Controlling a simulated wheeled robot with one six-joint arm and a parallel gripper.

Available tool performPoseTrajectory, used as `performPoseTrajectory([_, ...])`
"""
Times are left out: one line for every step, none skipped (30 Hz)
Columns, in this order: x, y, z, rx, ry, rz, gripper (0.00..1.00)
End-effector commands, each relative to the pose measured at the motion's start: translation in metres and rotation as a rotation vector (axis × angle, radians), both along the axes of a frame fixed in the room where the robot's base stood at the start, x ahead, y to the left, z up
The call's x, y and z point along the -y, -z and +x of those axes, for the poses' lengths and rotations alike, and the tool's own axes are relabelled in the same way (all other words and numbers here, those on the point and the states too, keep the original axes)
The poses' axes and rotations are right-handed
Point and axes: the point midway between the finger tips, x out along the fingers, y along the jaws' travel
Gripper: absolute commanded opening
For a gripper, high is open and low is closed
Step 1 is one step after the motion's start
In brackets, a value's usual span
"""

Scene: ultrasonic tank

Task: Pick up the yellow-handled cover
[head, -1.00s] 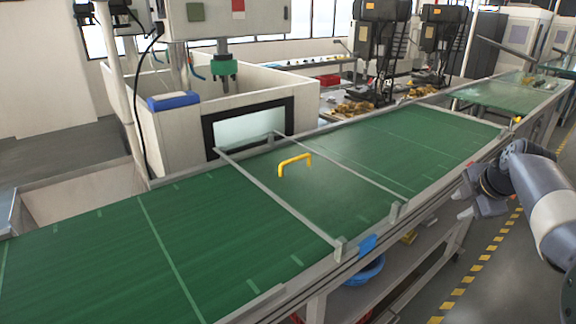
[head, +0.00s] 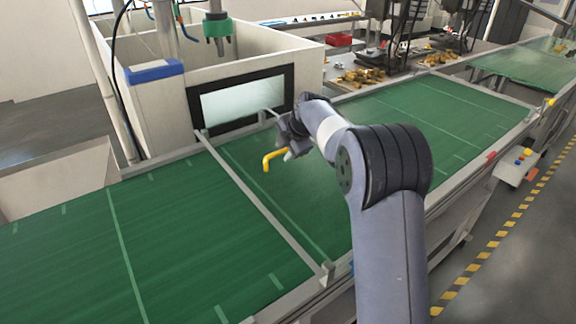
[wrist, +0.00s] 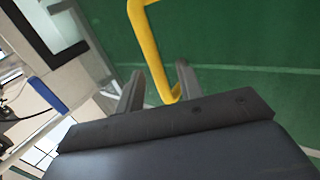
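The yellow handle (head: 272,156) stands up from the green surface of the cover (head: 300,195), in front of the tank window. In the wrist view the handle (wrist: 148,42) runs from the top edge down to between the fingers. My gripper (head: 289,148) is at the right end of the handle in the head view and hides part of it. In the wrist view my gripper (wrist: 158,74) is open, its two fingers apart on either side of the handle's lower end. I cannot tell whether either finger touches it.
A metal crossbar (head: 250,195) spans the green deck left of the handle. The white tank (head: 165,115) with its dark-framed window (head: 240,102) rises close behind the gripper. The deck at left (head: 60,250) is clear.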

Motion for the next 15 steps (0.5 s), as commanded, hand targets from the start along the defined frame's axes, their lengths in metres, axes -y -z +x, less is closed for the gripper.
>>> performPoseTrajectory([-0.002, 0.003, 0.004, -0.003, 0.0, 0.0, 0.35])
performPoseTrajectory([-0.003, 0.005, 0.007, -0.002, 0.0, 0.0, 0.35])
performPoseTrajectory([-0.005, 0.011, 0.009, -0.002, 0.0, 0.0, 0.35])
performPoseTrajectory([-0.006, 0.014, 0.011, -0.003, 0.0, 0.0, 0.35])
performPoseTrajectory([-0.007, 0.016, 0.012, -0.002, 0.0, 0.0, 0.35])
performPoseTrajectory([-0.008, 0.019, 0.013, 0.0, 0.001, 0.0, 0.35])
performPoseTrajectory([-0.008, 0.021, 0.014, 0.0, 0.001, 0.0, 0.35])
performPoseTrajectory([-0.009, 0.022, 0.015, 0.0, 0.001, 0.0, 0.35])
performPoseTrajectory([-0.009, 0.024, 0.015, 0.0, 0.001, 0.0, 0.35])
performPoseTrajectory([-0.009, 0.024, 0.015, 0.0, 0.001, 0.0, 0.35])
performPoseTrajectory([-0.009, 0.025, 0.016, 0.0, 0.001, 0.0, 0.35])
performPoseTrajectory([-0.009, 0.025, 0.016, 0.0, 0.001, 0.0, 0.35])
performPoseTrajectory([-0.009, 0.025, 0.016, 0.0, 0.001, 0.0, 0.35])
performPoseTrajectory([-0.009, 0.025, 0.016, 0.0, 0.001, 0.0, 0.35])
performPoseTrajectory([-0.009, 0.024, 0.016, 0.0, 0.001, 0.0, 0.35])
